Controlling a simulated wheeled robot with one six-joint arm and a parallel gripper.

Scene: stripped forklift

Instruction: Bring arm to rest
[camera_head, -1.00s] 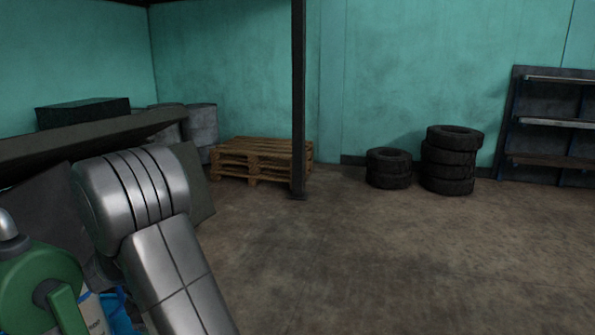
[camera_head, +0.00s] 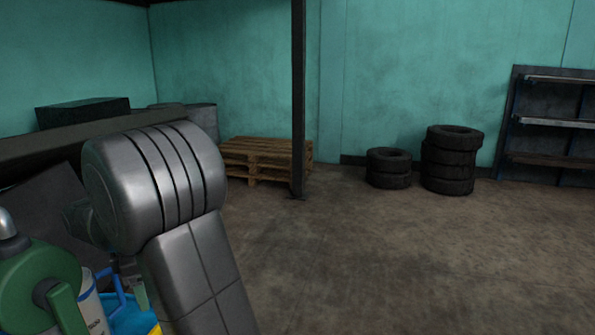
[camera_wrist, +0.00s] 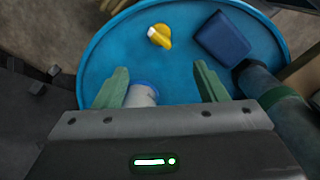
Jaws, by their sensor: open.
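In the wrist view my gripper (camera_wrist: 160,90) is open, its two green fingers apart. It is above a round blue surface (camera_wrist: 115,65), which looks like a drum top or tray. A white cylinder with a blue rim (camera_wrist: 141,94) shows between the fingers, near the left one; I cannot tell its distance from them. In the head view my silver arm fills the lower left and hides most of the gripper.
On the blue surface are a yellow and white item (camera_wrist: 160,36) and a dark blue box (camera_wrist: 222,40). Pallets (camera_head: 265,160), a dark post (camera_head: 298,100) and tyre stacks (camera_head: 450,160) stand further back. The middle floor is clear.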

